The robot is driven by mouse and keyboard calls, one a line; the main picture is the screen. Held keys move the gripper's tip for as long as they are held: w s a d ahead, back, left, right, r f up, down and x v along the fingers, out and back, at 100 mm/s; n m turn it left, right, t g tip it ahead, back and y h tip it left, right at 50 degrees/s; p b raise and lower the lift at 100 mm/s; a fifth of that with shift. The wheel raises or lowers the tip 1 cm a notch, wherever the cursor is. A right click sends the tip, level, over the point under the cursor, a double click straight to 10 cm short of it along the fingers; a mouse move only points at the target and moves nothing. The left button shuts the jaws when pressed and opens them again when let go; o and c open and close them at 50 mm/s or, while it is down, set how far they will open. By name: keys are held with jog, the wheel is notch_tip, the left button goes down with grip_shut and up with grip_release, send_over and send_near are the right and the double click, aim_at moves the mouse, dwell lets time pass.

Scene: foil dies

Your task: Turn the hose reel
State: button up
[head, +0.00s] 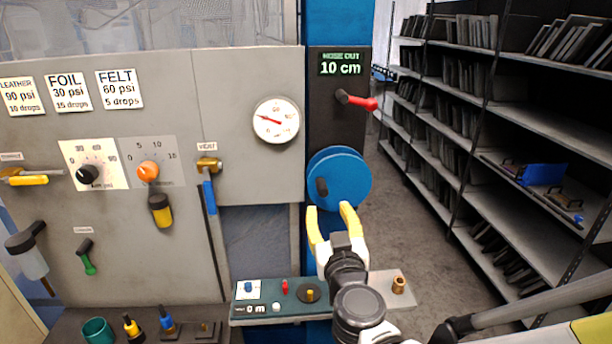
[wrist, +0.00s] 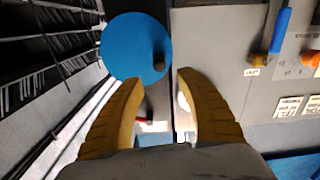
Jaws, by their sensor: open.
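The blue hose reel (head: 345,178) is a round disc on the dark panel right of the grey machine front. A dark handle knob (head: 321,187) sticks out from its left side. My gripper (head: 333,209) has yellow fingers, spread open and empty, just below the reel in the head view. In the wrist view the reel (wrist: 136,47) shows ahead of the open fingers of my gripper (wrist: 157,85), left of centre, with its dark knob (wrist: 159,47) near its right edge. I see no contact with the knob. A display (head: 341,64) above reads "HOSE OUT 10 cm".
A red-tipped lever (head: 357,101) sits above the reel, and a round gauge (head: 276,120) is to its left. The blue-handled VENT valve (head: 209,188) hangs further left. A control box (head: 266,300) lies below. Shelves (head: 480,110) stand at right beyond open floor.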

aim_at(323, 194)
jog(key=w, duration=1)
jog(key=shift+w+b, duration=0.25)
jog(key=shift+b, duration=0.05)
grip_shut()
